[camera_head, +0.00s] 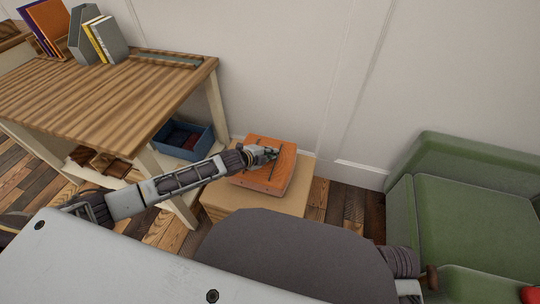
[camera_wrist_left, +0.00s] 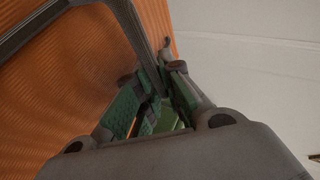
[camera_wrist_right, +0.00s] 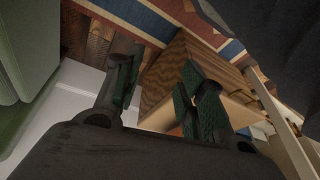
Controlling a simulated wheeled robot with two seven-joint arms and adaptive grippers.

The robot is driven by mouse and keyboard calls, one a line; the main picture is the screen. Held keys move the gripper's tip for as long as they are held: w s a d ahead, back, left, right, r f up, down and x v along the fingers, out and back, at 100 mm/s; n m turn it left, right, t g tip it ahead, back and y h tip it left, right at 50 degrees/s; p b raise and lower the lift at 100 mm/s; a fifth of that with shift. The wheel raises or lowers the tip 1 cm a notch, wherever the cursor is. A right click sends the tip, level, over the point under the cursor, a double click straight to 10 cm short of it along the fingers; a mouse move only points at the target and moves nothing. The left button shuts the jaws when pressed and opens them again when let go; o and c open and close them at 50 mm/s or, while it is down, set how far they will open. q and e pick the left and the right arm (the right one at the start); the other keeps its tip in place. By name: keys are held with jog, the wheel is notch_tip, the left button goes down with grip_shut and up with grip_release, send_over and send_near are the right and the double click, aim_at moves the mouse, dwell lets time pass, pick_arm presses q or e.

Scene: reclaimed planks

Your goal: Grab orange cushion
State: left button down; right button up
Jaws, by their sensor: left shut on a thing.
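The orange cushion (camera_head: 283,180) lies on a low wooden box (camera_head: 243,203) against the wall. It has a ribbed orange surface with dark bands, and it fills the left part of the left wrist view (camera_wrist_left: 95,70). My left gripper (camera_head: 270,155) reaches over the cushion from the left. In the left wrist view its green-padded fingers (camera_wrist_left: 155,100) are close together at a dark band along the cushion, shut on it. The exact grip is partly hidden by the fingers. My right gripper (camera_wrist_right: 160,85) is open with its fingers apart and nothing between them.
A plank-topped table (camera_head: 110,95) with books (camera_head: 103,40) stands at the left. A blue bin (camera_head: 182,139) sits on its lower shelf. A green armchair (camera_head: 465,205) is at the right. A striped rug (camera_wrist_right: 145,20) shows in the right wrist view.

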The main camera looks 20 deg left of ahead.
pick_arm(q)
notch_tip(320, 180, up, 6)
jog(key=shift+r+p, duration=0.1)
jog(key=shift+p, duration=0.9)
jog(key=shift+r, duration=0.6)
pick_arm(e)
jog(key=shift+w+d+f+g, duration=0.1)
jog(key=shift+w+f+g, duration=0.1)
jog(key=shift+f, duration=0.7)
jog(key=shift+w+d+f+g, duration=0.1)
jog(key=shift+f+g, duration=0.1)
jog(key=shift+f, duration=0.65)
